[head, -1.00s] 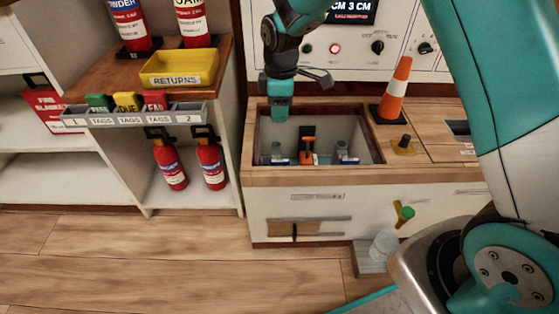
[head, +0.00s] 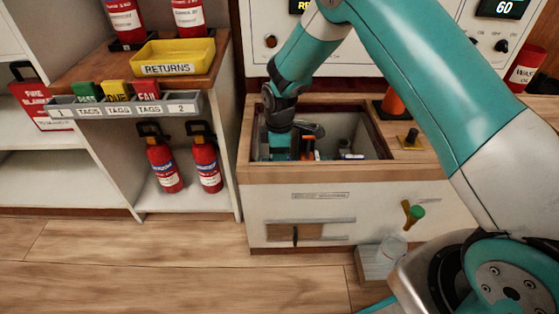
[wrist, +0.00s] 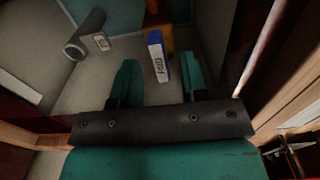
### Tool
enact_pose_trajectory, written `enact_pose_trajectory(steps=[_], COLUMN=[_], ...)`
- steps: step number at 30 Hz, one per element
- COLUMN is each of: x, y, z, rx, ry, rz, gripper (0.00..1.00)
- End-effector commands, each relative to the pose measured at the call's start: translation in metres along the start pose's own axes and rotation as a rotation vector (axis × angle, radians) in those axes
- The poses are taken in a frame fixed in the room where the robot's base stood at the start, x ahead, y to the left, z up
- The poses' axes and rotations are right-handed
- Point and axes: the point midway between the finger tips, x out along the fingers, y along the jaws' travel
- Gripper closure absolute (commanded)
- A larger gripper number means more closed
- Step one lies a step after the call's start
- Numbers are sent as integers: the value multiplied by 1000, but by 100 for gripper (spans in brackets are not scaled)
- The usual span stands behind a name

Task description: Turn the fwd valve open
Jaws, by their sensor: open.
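My gripper (head: 279,150) is lowered into the open recessed box (head: 243,142) in the wooden bench. In the wrist view, its two teal fingers (wrist: 160,78) are spread apart. A small block with a white face and blue end (wrist: 156,58) lies between and slightly beyond the fingertips, with clear space on both sides. Its lettering is upside down and seems to read FWD. An orange part (wrist: 158,38) is just behind it; an orange upright (head: 307,146) also shows beside my gripper in the head view. The valve's body is mostly hidden.
The box walls stand close around my gripper. A grey cylinder (wrist: 84,33) with a small tag is at the wrist view's upper left. An orange cone (head: 393,103) stands on the bench to the right, partly behind my arm. A green-knobbed tap (head: 415,212) is on the bench front.

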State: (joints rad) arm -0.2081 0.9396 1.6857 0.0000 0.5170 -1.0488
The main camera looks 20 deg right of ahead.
Motion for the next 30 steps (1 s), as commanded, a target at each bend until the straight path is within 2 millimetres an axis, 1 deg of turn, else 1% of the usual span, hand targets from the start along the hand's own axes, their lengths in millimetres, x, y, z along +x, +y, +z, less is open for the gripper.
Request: enact_pose_trajectory(steps=[1,3,13,14,15,17,18,19,25,30], x=[7,10,11,11,11,11,11,11,11,9], y=[0,0,0,0,0,0,0,0,0,0], z=[0,0,0,0,0,0,0,0,0,0], rx=[0,0,0,0,0,0,0,0,5,42], ry=[0,0,1,1,1,1,0,0,0,0], rz=[-1,0,1,1,1,1,1,1,1,0], gripper=[60,60,60,66,76,89,99,100,100,100])
